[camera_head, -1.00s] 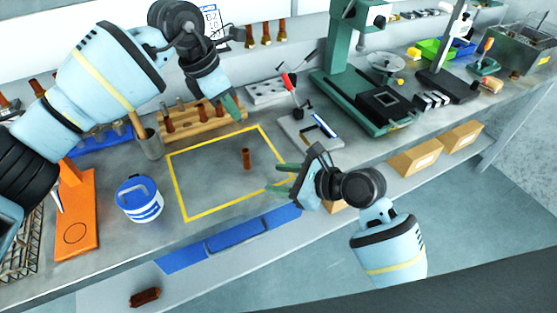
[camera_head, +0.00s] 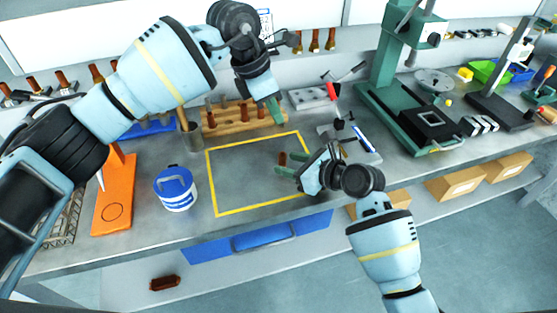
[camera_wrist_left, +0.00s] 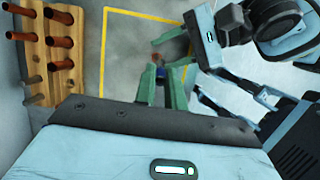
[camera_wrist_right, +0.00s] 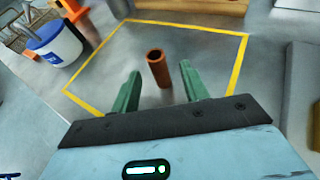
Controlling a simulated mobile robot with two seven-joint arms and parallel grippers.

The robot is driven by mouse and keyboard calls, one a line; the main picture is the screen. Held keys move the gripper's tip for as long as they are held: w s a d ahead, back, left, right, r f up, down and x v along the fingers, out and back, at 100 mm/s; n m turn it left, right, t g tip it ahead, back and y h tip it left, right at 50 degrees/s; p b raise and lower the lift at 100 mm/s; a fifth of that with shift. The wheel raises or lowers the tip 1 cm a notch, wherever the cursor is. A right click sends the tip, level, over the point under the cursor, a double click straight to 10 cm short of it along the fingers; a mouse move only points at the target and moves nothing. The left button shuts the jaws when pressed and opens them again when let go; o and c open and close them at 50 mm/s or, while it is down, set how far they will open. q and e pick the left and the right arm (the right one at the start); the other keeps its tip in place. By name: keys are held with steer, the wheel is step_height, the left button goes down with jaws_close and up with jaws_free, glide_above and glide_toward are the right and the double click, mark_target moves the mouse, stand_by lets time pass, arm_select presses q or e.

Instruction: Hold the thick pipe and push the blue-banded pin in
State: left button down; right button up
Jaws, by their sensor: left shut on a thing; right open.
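The thick pipe (camera_head: 283,159) is a brown hollow tube standing upright inside the yellow outline on the bench. In the right wrist view the thick pipe (camera_wrist_right: 158,70) shows its open top. My right gripper (camera_head: 283,163) is open, low at the pipe; in its wrist view its fingers (camera_wrist_right: 158,88) lie on either side, with the pipe just beyond or between the tips. My left gripper (camera_head: 277,116) is higher, above and behind the pipe, pointing down. In the left wrist view it is shut on the blue-banded pin (camera_wrist_left: 160,73), mostly hidden by the fingers.
A wooden rack (camera_head: 240,117) with brown pins stands behind the outline. A white and blue bucket (camera_head: 175,190) and an orange stand (camera_head: 115,195) are on the left. A green press (camera_head: 400,110) stands on the right. The outlined area (camera_head: 240,170) is otherwise clear.

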steer(key=shift+x, duration=2.55)
steer(key=shift+c, duration=0.5)
steer(key=shift+c, duration=0.4)
jaws_close()
